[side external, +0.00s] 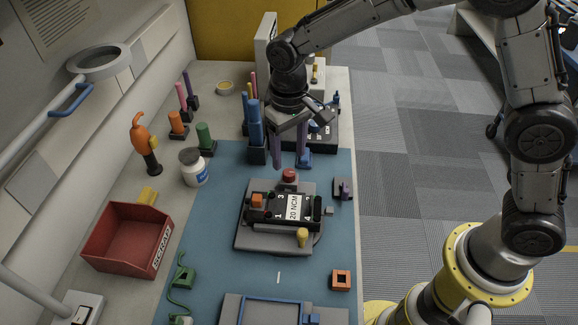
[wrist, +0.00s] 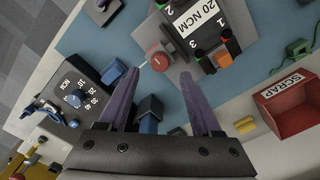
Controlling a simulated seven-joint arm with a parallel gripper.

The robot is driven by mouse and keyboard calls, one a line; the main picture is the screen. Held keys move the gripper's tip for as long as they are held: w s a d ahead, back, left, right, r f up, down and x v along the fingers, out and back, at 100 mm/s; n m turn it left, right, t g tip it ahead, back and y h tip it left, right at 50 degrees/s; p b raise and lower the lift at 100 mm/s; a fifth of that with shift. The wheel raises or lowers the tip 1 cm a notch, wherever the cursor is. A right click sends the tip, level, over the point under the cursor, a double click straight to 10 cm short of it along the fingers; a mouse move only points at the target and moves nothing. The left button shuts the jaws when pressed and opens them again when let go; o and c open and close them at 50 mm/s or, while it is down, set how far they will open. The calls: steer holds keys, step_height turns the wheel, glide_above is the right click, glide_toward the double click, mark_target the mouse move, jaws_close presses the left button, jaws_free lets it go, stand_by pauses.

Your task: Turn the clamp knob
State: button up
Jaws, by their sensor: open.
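A round red knob (side external: 289,175), which looks like the clamp knob, sits at the back edge of a grey fixture (side external: 243,240). It also shows in the wrist view (wrist: 159,60), just beyond the fingertips. The fixture holds a black block (side external: 268,210) labelled 20 NCM, with numbered positions and an orange piece (side external: 257,200). My gripper (side external: 290,166) points down above the knob, its two purple fingers apart and empty. In the wrist view the fingers (wrist: 160,75) frame the knob's near side. I cannot tell the exact height gap.
Blue tool holders (side external: 256,135) stand close left of my gripper. A dial unit marked NCM (wrist: 75,98) is behind it. A red SCRAP bin (side external: 128,240), a white jar (side external: 193,167) and an orange-handled tool (side external: 146,142) are left. A small dark part (side external: 342,189) lies right of the fixture.

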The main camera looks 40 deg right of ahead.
mark_target(289, 172)
steer(key=shift+f, duration=2.55)
jaws_close()
